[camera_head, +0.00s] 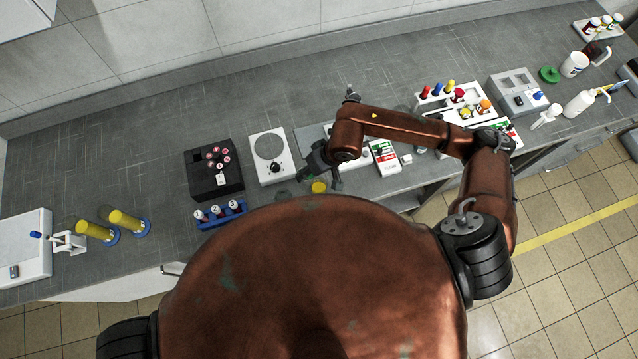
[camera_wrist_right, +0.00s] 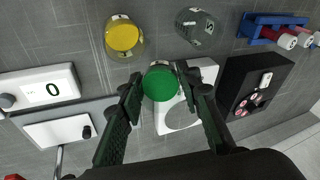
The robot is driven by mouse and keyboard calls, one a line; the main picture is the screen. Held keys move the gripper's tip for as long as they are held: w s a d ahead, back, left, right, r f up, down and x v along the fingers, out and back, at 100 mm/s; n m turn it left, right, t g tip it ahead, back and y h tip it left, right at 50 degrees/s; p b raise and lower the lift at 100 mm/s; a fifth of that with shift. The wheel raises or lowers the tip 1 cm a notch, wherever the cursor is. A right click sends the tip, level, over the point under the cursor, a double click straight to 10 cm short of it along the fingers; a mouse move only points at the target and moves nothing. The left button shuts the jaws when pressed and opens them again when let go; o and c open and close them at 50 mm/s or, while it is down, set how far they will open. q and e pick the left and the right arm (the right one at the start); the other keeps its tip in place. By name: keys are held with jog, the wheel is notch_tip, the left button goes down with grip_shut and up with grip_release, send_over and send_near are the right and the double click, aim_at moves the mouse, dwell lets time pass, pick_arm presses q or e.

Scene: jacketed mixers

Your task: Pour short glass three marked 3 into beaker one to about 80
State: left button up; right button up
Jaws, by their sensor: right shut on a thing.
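My right gripper (camera_wrist_right: 162,85) is shut on a small round vessel with green contents (camera_wrist_right: 160,82), seen from above in the right wrist view; no number on it is readable. In the head view my right gripper (camera_head: 322,168) is above the bench, and the green vessel cannot be made out there. A glass with yellow contents (camera_wrist_right: 122,38) stands close by; it also shows in the head view (camera_head: 319,187). A clear glass vessel (camera_wrist_right: 195,27) stands to its right, apart from the held one. I cannot tell which vessel is beaker one. My left gripper is not in view.
A white plate device (camera_head: 265,170), a black block with red-capped tubes (camera_head: 228,184) and a blue tube rack (camera_head: 238,208) stand left of the gripper. Bare bench lies behind.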

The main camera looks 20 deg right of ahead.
jog(key=shift+f, duration=0.25)
jog(key=shift+f+t+y+b, duration=0.25)
jog(key=shift+t+y+b, duration=0.05)
jog(key=shift+y+b, duration=0.1)
jog(key=shift+f+t+y+b, duration=0.5)
jog(key=shift+t+y+b, duration=0.3)
jog(key=shift+b, duration=0.45)
jog(key=shift+s+f+t+y+b, duration=0.1)
jog(key=shift+f+t+y+b, duration=0.1)
jog(key=shift+t+y+b, duration=0.3)
jog(key=shift+r, duration=0.15)
jog(key=shift+y+b, duration=0.3)
jog(key=shift+b, duration=0.1)
